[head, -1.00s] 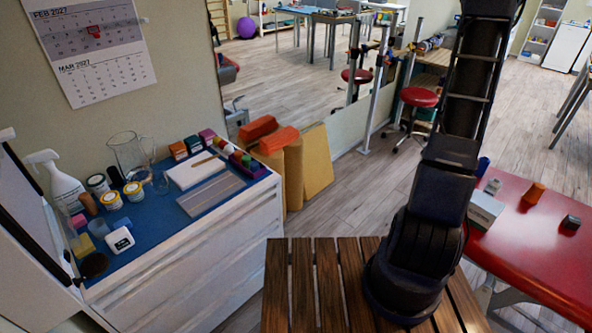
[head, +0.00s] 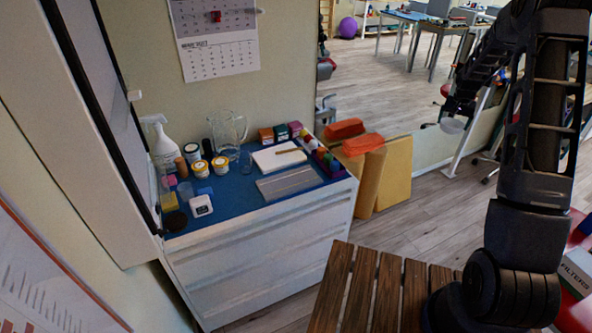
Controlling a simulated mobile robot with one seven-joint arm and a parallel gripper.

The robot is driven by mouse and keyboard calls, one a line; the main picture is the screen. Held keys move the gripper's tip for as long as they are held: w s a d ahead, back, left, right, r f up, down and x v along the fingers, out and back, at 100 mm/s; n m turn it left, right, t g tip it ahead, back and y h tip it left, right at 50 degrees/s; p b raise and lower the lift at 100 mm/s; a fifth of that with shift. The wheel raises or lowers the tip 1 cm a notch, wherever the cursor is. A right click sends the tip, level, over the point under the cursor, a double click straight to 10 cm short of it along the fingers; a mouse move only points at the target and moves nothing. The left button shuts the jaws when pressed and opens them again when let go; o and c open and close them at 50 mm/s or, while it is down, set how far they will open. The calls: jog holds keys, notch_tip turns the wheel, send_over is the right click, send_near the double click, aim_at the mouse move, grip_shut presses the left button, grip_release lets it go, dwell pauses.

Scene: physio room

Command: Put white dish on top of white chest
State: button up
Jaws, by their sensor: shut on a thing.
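My gripper (head: 455,112) is at the upper right of the head view, pointing down and shut on the white dish (head: 452,127). The dish is small and pale and hangs in the air below the gripper's dark fingers. The white chest (head: 255,262) stands against the wall at the left, with drawers in front and a blue top. The dish is to the right of the chest, apart from it. The fingertips are too small to see clearly.
The chest top holds a spray bottle (head: 163,146), several jars, a glass jug (head: 229,132), a white book (head: 278,157), a grey panel (head: 289,183) and small boxes. A strip of blue top at the front middle is bare. A slatted wooden surface (head: 372,290) lies in front.

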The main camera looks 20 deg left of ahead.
jog(key=s+a+r+n+y, duration=0.15)
jog(key=s+a, duration=0.25)
jog(key=a, duration=1.2)
jog(key=s+a+n, duration=0.3)
jog(key=a, duration=1.2)
jog(key=s+a+n, duration=0.3)
jog(key=s+a, duration=0.1)
jog(key=a, duration=1.2)
jog(key=s+a+r+n+g+y, duration=0.15)
jog(key=s+a+n, duration=0.45)
jog(key=s+a, duration=2.65)
jog(key=f, duration=0.6)
jog(key=s+f, duration=0.1)
jog(key=f, duration=0.6)
jog(key=d+f, duration=0.1)
jog(key=f, duration=0.5)
jog(key=shift+s+f, duration=0.2)
jog(key=shift+s, duration=0.2)
jog(key=shift+f, duration=0.1)
jog(key=o, duration=0.8)
